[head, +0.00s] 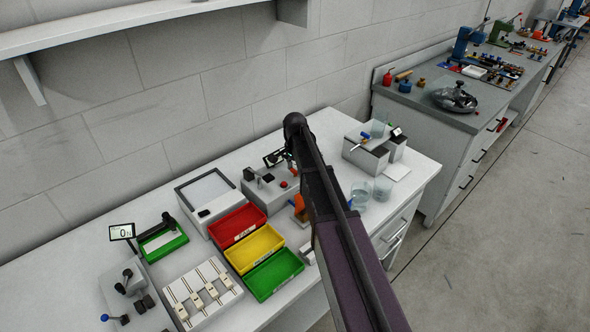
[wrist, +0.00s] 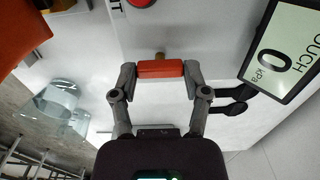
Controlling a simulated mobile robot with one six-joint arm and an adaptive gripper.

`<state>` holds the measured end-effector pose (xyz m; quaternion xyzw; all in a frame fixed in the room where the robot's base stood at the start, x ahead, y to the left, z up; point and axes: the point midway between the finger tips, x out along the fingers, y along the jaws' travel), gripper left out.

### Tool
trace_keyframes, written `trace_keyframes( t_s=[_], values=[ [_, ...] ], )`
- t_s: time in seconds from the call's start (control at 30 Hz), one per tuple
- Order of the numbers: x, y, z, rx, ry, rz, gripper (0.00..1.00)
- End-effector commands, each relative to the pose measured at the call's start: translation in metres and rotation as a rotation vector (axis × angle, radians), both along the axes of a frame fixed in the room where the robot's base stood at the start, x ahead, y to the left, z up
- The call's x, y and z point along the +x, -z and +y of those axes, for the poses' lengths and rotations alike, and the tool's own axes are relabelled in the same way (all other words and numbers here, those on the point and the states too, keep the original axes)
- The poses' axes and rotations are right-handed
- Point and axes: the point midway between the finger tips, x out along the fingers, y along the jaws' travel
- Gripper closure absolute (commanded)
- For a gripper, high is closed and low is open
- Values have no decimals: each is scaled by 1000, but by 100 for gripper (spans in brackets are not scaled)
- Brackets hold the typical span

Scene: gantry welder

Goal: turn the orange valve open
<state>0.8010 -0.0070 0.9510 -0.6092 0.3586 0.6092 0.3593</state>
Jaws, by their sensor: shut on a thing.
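The orange valve (wrist: 160,68) shows in the wrist view as a short orange-red bar handle in front of a small brass stem (wrist: 159,55) on a pale surface. The bar lies crosswise in the picture. My gripper (wrist: 160,73) has one finger at each end of the bar and is shut on it.
A tilted display (wrist: 283,52) reading 0 kPa stands close right of my gripper. A large orange thing (wrist: 25,32) is at upper left, with clear beakers (wrist: 60,108) below it. Red (head: 237,225), yellow (head: 254,247) and green (head: 272,273) bins stand left of my arm.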

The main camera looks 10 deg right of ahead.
Motion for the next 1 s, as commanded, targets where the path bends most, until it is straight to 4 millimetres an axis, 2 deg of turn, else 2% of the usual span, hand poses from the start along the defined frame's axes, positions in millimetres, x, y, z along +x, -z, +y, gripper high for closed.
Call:
trace_keyframes(
  t_s=[0.33, 0.37, 0.43, 0.47, 1.0],
  values=[
    [-3, 0, 0, 1, 3, 5, 88],
    [-3, 0, 0, 1, 3, 5, 31],
    [-2, 0, 0, 1, 3, 5, 10],
    [-2, 0, 0, 0, 3, 4, 6],
    [0, 0, 0, 0, -8, 1, 6]
  ],
)
